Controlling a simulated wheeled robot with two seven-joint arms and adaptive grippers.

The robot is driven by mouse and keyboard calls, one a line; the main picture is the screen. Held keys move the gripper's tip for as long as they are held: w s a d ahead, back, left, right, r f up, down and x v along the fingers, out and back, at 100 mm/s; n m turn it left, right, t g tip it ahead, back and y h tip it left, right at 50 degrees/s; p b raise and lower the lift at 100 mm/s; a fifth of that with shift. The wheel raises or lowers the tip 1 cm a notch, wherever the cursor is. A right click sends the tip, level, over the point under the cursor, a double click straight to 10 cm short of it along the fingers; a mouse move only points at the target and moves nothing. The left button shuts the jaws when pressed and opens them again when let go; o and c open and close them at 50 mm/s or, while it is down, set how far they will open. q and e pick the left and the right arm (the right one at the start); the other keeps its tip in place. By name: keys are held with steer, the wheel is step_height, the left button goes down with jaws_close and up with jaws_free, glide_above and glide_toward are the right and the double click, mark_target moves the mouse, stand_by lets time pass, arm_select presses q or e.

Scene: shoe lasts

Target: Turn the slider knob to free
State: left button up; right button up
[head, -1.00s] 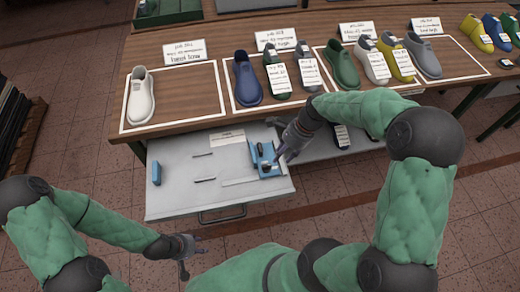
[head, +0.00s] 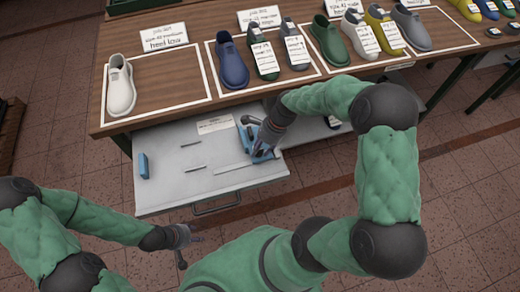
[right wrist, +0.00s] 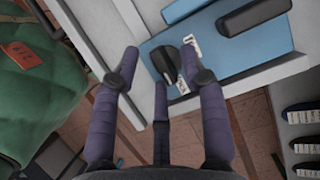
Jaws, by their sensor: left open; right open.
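A blue plate (right wrist: 236,50) carries a dark slider knob (right wrist: 165,65) with a pointed shape. Small white labels (right wrist: 190,45) sit beside the knob, their words too small to read. In the head view the plate (head: 246,128) lies at the right of the open drawer, partly covered by my right gripper. My right gripper (right wrist: 160,66) is open, its fingers on both sides of the knob. I cannot tell whether they touch it. It also shows in the head view (head: 263,148). My left gripper (head: 186,241) is open and empty, in front of the drawer.
The grey drawer (head: 165,185) holds a blue block (head: 143,166) at its left, with free room between. Above it, the wooden table (head: 195,38) carries several shoe lasts in white-outlined areas, including a white one (head: 121,88) and a blue one (head: 231,62).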

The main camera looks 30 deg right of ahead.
steer(key=shift+a+f, duration=0.1)
steer(key=shift+f, duration=0.05)
jaws_close()
